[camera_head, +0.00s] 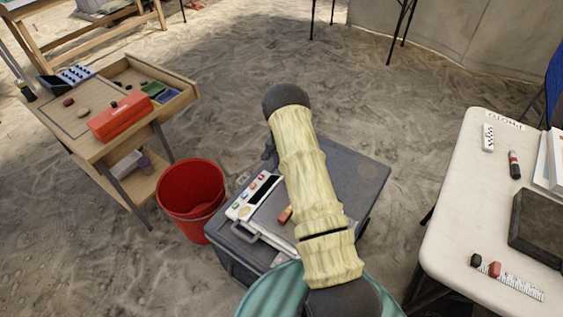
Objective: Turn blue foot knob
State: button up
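A pale control panel (253,196) with small coloured knobs or buttons lies on a dark grey case (352,178) in the middle of the view. Red, orange and green ones show on it. I cannot make out a blue foot knob. My cream-covered arm reaches up across the case and hides part of its top. A small dark part shows just left of the arm, above the panel; I cannot tell what it is. My gripper's fingers do not show.
A red bucket (190,192) stands just left of the case. Further left, a wooden table (62,122) holds a red box (119,117) and trays. A white table (458,205) with several objects stands at the right. Sandy floor behind the case is clear.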

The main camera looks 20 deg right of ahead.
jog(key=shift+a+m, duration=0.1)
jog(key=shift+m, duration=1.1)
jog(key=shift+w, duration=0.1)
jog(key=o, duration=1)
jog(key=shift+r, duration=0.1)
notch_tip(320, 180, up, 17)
jog(key=p, duration=0.2)
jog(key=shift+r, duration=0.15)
